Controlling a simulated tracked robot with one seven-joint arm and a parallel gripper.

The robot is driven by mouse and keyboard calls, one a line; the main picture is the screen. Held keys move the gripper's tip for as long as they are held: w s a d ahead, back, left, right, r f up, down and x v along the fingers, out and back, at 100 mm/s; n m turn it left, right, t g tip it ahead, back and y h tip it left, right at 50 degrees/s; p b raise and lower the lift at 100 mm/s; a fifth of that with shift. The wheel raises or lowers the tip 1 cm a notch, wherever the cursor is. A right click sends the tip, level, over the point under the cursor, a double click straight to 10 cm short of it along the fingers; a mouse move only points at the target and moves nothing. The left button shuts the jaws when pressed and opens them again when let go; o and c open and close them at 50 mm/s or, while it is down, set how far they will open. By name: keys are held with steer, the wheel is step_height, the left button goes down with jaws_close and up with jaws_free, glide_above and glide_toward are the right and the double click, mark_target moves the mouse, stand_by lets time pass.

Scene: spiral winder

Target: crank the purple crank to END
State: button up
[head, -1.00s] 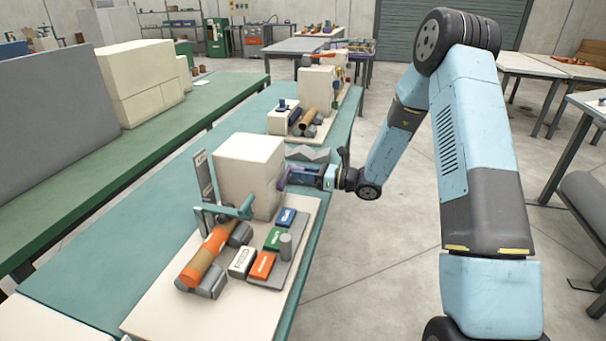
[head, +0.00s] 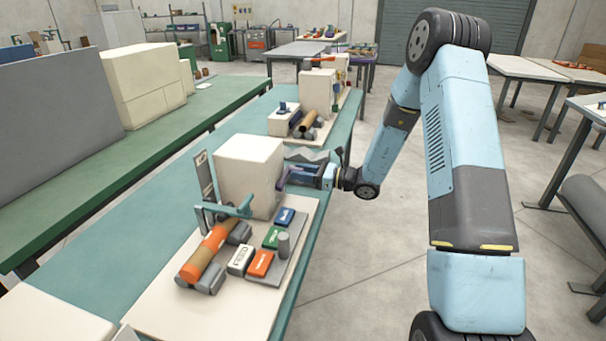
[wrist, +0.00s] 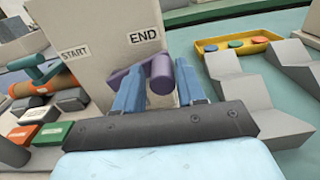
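The purple crank (wrist: 128,78) sticks out from the side of the cream box (wrist: 100,40). Its round purple handle (wrist: 161,74) lies between the two blue fingers of my gripper (wrist: 158,84) in the wrist view. The fingers stand apart, with visible gaps beside the handle. The END label (wrist: 144,37) is on the box face just above the crank, and the START label (wrist: 75,54) is to its left. In the head view my gripper (head: 310,174) is at the right side of the box, at the crank (head: 284,178).
A roller with orange ends (head: 208,252) and several colored buttons (head: 260,263) sit on the base board in front of the box. Grey stepped blocks (wrist: 240,95) and a yellow tray (wrist: 237,52) stand to the right in the wrist view. A second machine (head: 316,92) stands farther along the table.

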steer(key=shift+o, duration=0.9)
steer(key=shift+s+d, duration=0.1)
steer(key=v, duration=1.3)
steer(key=shift+d, duration=0.3)
steer(key=shift+s, duration=0.1)
